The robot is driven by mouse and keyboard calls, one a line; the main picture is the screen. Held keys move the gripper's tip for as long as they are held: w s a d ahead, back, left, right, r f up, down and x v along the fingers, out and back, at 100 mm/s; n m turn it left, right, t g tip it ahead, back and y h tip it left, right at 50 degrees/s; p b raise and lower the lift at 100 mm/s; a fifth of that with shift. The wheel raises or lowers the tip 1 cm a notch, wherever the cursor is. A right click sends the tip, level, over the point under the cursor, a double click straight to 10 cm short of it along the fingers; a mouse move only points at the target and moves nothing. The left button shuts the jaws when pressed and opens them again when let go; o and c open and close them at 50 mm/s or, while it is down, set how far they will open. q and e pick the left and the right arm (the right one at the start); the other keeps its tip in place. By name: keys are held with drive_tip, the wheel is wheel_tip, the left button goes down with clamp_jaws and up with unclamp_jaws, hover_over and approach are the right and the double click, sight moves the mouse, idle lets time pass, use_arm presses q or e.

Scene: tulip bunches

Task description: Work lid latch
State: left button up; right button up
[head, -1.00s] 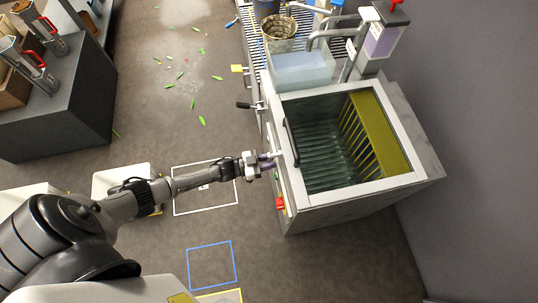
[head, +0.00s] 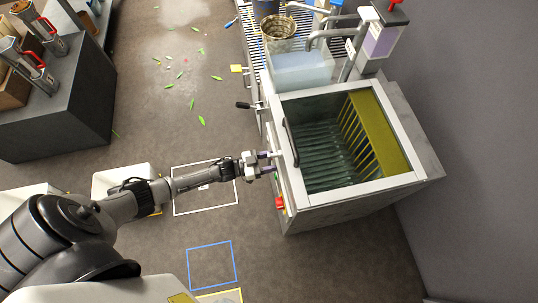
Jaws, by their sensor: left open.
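A grey machine has a clear lid (head: 335,185) in a white frame, lying closed over a chamber with dark ribs and a yellow slatted part. A dark curved handle (head: 291,142) sits on the lid's left edge. A pale latch piece (head: 277,154) shows on the machine's left side, below that handle. My left gripper (head: 271,162) is open at that side, its fingers pointing right, one on either side of the latch area. Whether the fingers touch the latch cannot be told. My right gripper is not in view.
A red button (head: 280,203) sits on the machine's side, just below my left gripper. A black-knobbed lever (head: 243,105) sticks out further up. A water basin (head: 302,70) adjoins the machine. Floor outlines in white (head: 206,213) and blue (head: 211,287) lie left of it.

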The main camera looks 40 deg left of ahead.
use_arm(q)
drive_tip(key=p+v, duration=0.1)
drive_tip(key=v, duration=1.2)
drive_tip(key=shift+s+a, duration=0.3)
